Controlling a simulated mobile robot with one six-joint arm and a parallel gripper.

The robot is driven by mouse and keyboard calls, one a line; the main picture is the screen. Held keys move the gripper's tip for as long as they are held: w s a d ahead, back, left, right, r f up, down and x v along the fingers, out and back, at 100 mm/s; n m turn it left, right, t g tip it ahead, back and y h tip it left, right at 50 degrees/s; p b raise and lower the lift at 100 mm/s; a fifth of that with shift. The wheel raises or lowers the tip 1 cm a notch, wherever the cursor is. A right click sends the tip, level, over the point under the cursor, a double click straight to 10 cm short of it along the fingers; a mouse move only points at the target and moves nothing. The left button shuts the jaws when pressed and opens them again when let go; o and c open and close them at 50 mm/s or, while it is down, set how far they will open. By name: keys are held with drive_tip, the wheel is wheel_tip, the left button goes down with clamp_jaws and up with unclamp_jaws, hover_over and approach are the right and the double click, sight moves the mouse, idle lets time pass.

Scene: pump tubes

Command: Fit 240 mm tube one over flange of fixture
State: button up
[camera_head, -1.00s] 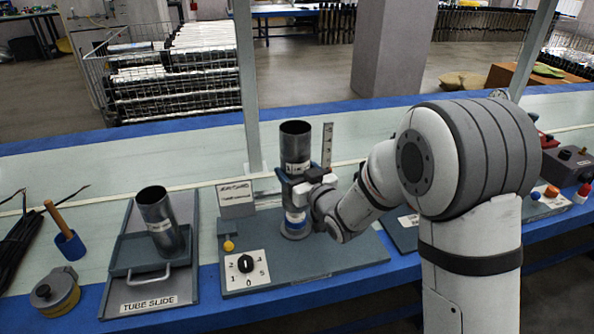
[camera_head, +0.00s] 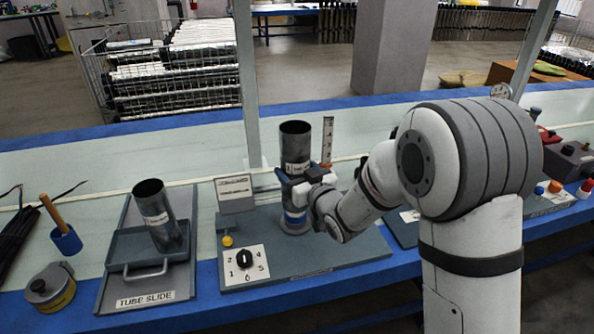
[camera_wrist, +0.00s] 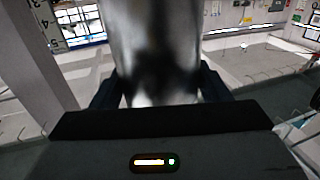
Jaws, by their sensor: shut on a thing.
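A metal tube (camera_head: 295,146) with a white label stands upright at the fixture (camera_head: 294,220), which has a blue and white band low down on a grey base plate. My gripper (camera_head: 300,182) is shut on this tube at its lower part. In the wrist view the tube (camera_wrist: 152,50) rises between my two dark fingers (camera_wrist: 158,90). The gripper hides where the tube's lower end meets the fixture, so I cannot tell how it sits on the flange. A second labelled metal tube (camera_head: 160,213) leans in the tube slide tray (camera_head: 113,265) at the left.
A dial panel (camera_head: 244,265), a small sign (camera_head: 234,188) and a yellow knob (camera_head: 227,240) are on the base plate. A ruler (camera_head: 327,140) stands behind the tube. A blue cup with a wooden handle (camera_head: 66,238) and a tape roll (camera_head: 50,289) lie left.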

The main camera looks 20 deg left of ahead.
drive_tip(key=shift+f+b, duration=3.5)
drive_tip(key=shift+b, duration=0.15)
drive_tip(key=o, duration=1.1)
drive_tip(key=shift+c, duration=0.2)
drive_tip(key=o, duration=0.4)
drive_tip(key=shift+f, duration=0.1)
drive_tip(key=shift+d, duration=0.1)
drive_tip(key=p+v, duration=0.1)
drive_tip(key=v, duration=0.6)
drive_tip(key=shift+s+d, duration=0.2)
drive_tip(key=shift+s, duration=0.05)
